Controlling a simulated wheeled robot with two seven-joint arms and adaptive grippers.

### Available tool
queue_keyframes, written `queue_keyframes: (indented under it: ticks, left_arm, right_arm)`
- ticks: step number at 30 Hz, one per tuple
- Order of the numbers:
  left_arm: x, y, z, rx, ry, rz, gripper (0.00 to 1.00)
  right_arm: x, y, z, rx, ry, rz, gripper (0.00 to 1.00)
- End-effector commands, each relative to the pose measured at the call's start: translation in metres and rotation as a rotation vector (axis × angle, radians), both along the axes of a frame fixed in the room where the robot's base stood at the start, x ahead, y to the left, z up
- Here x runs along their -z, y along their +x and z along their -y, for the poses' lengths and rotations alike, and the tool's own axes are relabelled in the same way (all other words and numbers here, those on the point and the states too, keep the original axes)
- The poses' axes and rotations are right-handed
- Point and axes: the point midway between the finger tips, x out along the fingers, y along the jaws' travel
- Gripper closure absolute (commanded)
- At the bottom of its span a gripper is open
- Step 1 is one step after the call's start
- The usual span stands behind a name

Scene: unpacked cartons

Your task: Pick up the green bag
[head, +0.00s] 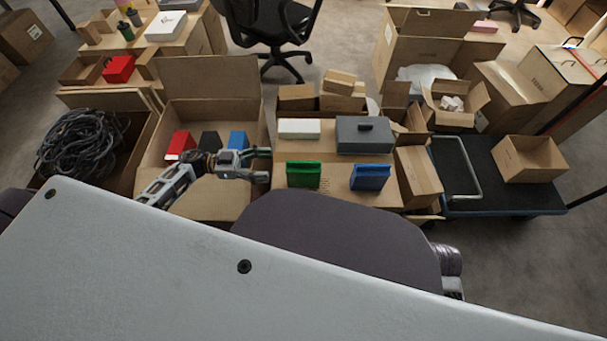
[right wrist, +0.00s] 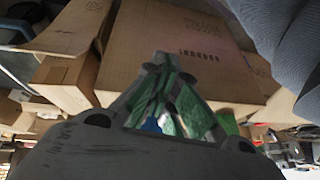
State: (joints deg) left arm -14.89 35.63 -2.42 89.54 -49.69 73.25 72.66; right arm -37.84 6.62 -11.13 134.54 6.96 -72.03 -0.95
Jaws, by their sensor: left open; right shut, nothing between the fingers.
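The green bag (head: 303,175) stands upright on the front of a closed carton in the head view, left of the blue bag (head: 370,177). My left gripper (head: 265,165) is open and empty, just left of the green bag. Its fingers point right toward the bag, and no contact shows. My right gripper (right wrist: 163,72) is shut and empty in the right wrist view, in front of a brown carton. Green patches show between and beside its links; I cannot tell what they are.
A white box (head: 298,128) and a grey case (head: 364,135) stand behind the bags. An open carton (head: 212,82) left of them holds red, black and blue items. A cart (head: 500,200) stands at the right. My own body covers the foreground.

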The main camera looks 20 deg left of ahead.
Motion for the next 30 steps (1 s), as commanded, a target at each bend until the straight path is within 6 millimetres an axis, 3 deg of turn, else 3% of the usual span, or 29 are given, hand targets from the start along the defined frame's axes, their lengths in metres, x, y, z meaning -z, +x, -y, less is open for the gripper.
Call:
queue_keyframes:
  ticks: [15, 20, 30]
  left_arm:
    - [0.001, 0.018, 0.062, 0.000, -0.002, 0.002, 0.35]
    - [0.000, 0.020, 0.069, -0.001, 0.001, 0.002, 0.35]
    - [0.000, 0.020, 0.070, -0.001, 0.001, 0.002, 0.35]
  right_arm:
    - [0.030, 0.004, -0.008, 0.014, 0.048, 0.046, 1.00]
    - [0.038, 0.003, -0.009, 0.017, 0.055, 0.046, 1.00]
    - [0.035, 0.004, -0.010, 0.017, 0.056, 0.051, 1.00]
